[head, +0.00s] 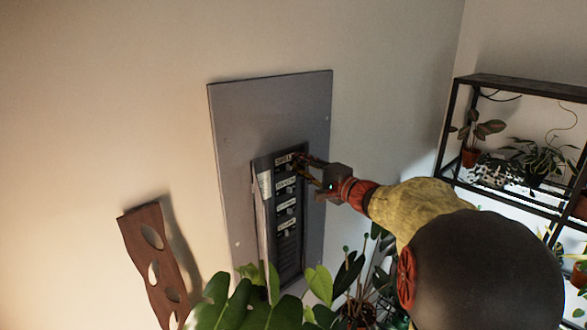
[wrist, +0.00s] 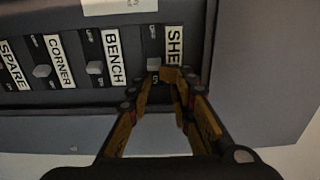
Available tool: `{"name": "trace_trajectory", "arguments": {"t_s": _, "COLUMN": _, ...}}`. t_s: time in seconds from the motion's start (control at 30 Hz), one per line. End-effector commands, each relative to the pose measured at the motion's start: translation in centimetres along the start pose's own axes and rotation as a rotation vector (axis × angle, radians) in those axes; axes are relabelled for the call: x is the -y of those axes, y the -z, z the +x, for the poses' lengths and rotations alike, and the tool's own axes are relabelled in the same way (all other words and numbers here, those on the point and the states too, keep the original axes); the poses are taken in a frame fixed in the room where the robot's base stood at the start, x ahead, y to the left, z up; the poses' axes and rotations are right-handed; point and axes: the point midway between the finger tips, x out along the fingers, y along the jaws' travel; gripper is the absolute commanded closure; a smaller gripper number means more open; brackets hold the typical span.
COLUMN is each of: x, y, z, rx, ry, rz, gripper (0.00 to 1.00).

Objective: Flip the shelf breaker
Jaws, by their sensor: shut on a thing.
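The breaker panel is a grey metal plate (head: 270,110) on the wall with a dark column of labelled breakers. The shelf breaker (head: 284,160) is the top one. In the wrist view its label, partly hidden, reads "SHE" (wrist: 174,45). Its pale toggle (wrist: 153,64) sits at the fingertips, toward the near end of its slot, in line with the neighbouring toggles. The small on/off marks are too blurred to read surely.
Bench (wrist: 94,68), corner (wrist: 42,71) and spare breakers sit close beside it. The panel's narrow door (head: 264,225) stands open at the left. Large leaves (head: 245,305) rise below the panel. A plant shelf (head: 515,85) stands at right; a wooden board (head: 155,260) leans left.

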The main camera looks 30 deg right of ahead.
Motion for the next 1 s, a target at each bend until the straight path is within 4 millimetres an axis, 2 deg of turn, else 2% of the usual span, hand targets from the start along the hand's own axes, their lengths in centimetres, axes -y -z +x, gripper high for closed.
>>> {"name": "trace_trajectory", "arguments": {"t_s": 0.03, "x": -1.8, "y": -0.1, "z": 0.1, "rx": 0.002, "ry": -0.024, "rz": 0.012, "gripper": 1.00}}
{"name": "trace_trajectory", "arguments": {"t_s": 1.0, "x": -1.7, "y": -1.7, "z": 0.2, "rx": 0.005, "ry": -0.023, "rz": 0.010, "gripper": 1.00}}
